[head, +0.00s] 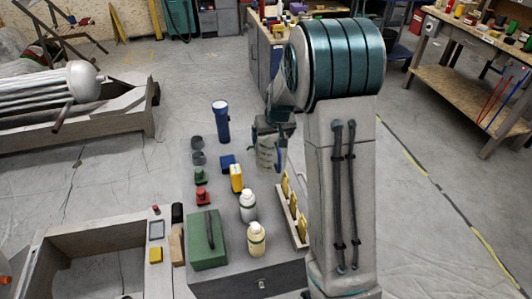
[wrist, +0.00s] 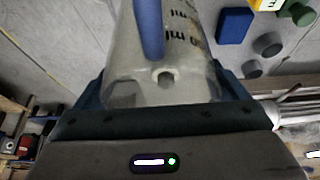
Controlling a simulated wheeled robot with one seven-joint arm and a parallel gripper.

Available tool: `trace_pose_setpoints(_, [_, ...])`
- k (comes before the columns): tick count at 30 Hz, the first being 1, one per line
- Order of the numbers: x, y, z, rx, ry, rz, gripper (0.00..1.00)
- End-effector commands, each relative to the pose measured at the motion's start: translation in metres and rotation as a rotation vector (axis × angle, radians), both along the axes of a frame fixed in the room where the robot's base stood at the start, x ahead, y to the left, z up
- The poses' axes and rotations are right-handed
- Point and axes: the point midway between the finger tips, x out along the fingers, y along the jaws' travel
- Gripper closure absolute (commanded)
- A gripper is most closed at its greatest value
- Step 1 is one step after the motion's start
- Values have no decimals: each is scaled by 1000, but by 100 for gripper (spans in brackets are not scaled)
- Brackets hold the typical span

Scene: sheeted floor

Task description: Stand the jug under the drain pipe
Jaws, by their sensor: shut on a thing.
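The jug (head: 267,154) is clear with dark printed markings and hangs below my gripper (head: 272,129), above or beside the far right of the workbench. In the wrist view the jug (wrist: 185,55) fills the space between the two dark blue fingers of my gripper (wrist: 163,88), which is shut on it. A blue strip, perhaps its handle, crosses the jug there. A brown pipe stub (head: 63,115) points down from the ribbed metal tank (head: 45,85) at the left; I take it for the drain pipe. The jug is well apart from it.
The workbench (head: 225,270) holds a blue torch (head: 221,122), a green box (head: 207,240), two bottles (head: 256,239) and several small items. A frame-like trough (head: 60,243) stands at lower left. Open floor (head: 120,175) lies between the bench and the tank.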

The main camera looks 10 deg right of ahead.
Motion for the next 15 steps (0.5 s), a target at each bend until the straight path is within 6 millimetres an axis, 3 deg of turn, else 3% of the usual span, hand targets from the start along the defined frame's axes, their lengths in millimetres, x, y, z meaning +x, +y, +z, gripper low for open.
trace_pose_setpoints(12, [0, 0, -44, 1, 2, 0, 46])
trace_pose_setpoints(15, [0, 0, -45, 0, -2, 1, 46])
